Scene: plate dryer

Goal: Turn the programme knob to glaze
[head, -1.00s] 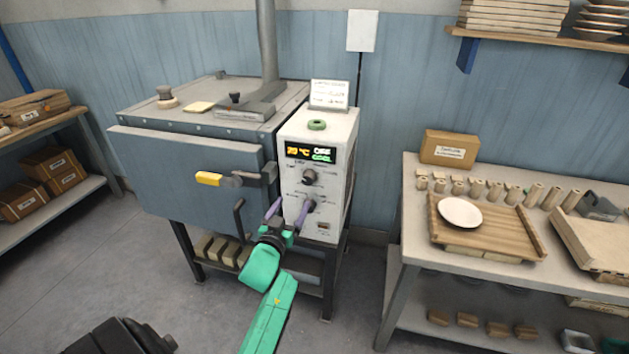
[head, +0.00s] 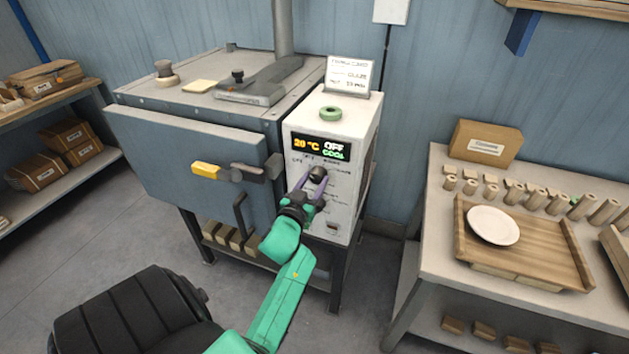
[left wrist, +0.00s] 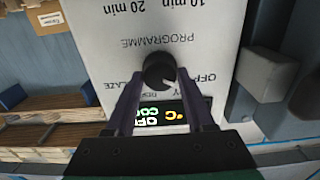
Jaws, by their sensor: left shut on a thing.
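The black programme knob (head: 318,173) is the upper knob on the white control panel (head: 347,190) at the kiln's right side. My left gripper (head: 309,178) is shut on it, coming from below. In the left wrist view, upside down, the knob (left wrist: 159,71) sits between the two purple fingertips, under the word PROGRAMME. A small pale mark on the knob's rim points towards the OFF side; the GLAZE label is on the other side, partly covered by a finger. The display (head: 321,147) reads 20 °C, OFF and COOL. My right gripper is out of view.
The kiln door (head: 190,165) with its yellow-ended handle (head: 207,171) is left of the panel. A bench (head: 420,240) with a tray and plate stands at the right.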

